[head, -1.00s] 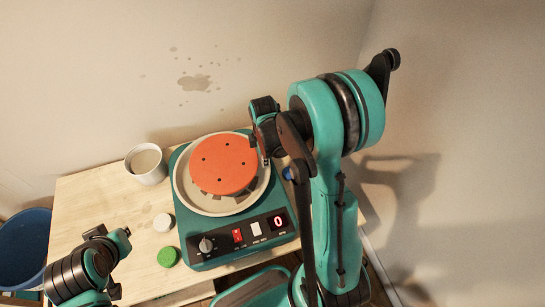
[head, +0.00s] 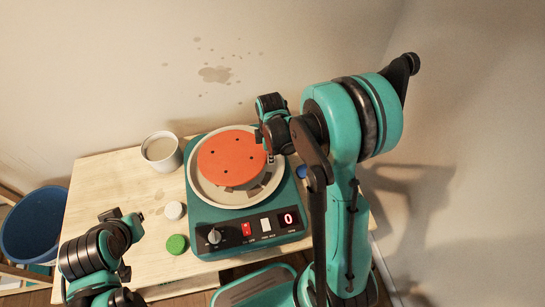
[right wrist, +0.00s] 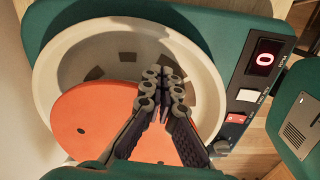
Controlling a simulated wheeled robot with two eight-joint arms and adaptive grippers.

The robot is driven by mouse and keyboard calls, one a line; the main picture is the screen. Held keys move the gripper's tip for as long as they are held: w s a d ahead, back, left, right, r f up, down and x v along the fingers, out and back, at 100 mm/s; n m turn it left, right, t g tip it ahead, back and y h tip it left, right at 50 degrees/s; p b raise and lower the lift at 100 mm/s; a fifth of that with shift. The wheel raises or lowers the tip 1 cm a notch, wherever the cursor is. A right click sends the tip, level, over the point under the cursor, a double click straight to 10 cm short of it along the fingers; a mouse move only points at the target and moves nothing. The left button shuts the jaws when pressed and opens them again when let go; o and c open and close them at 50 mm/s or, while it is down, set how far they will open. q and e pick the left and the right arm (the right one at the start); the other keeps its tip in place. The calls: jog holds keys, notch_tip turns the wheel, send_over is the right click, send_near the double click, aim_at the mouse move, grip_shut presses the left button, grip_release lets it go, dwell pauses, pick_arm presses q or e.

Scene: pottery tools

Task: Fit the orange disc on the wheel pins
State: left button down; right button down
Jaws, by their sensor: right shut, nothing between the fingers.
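The orange disc (head: 231,154), with several small dark holes, lies inside the pale round basin of the pottery wheel (head: 255,203). It sits off centre, towards the back left. Bare basin and dark blocks show along its front edge. I cannot see whether any pins are in its holes. My right gripper (head: 268,150) is over the disc's right edge. In the right wrist view the gripper (right wrist: 163,100) is shut with nothing between its fingers, in front of the disc (right wrist: 100,125). My left gripper (head: 132,245) is at the lower left, away from the wheel; its fingers are unclear.
A white cup (head: 162,152) stands left of the wheel. A white lid (head: 174,210) and a green lid (head: 176,244) lie on the wooden table (head: 110,190). The wheel's front panel has a knob, switches and a red display reading 0. A blue bucket (head: 35,225) stands at far left.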

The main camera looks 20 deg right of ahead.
jog(key=shift+r, duration=0.15)
notch_tip(320, 180, up, 12)
dwell(0.3)
jog(key=s+a+r+m+t+p, duration=0.1)
jog(key=s+a+r+m+t, duration=0.1)
jog(key=s+m, duration=0.3)
jog(key=s+a+r+m+t+p, duration=0.1)
jog(key=s+a+r+m+t, duration=0.2)
jog(key=s+m, duration=0.3)
jog(key=shift+s+r+m+t, duration=0.15)
jog(key=shift+r+m+t, duration=0.6)
jog(key=shift+m, duration=0.75)
jog(key=shift+s+f+t, duration=0.15)
jog(key=shift+f+t, duration=0.05)
jog(key=shift+t, duration=0.05)
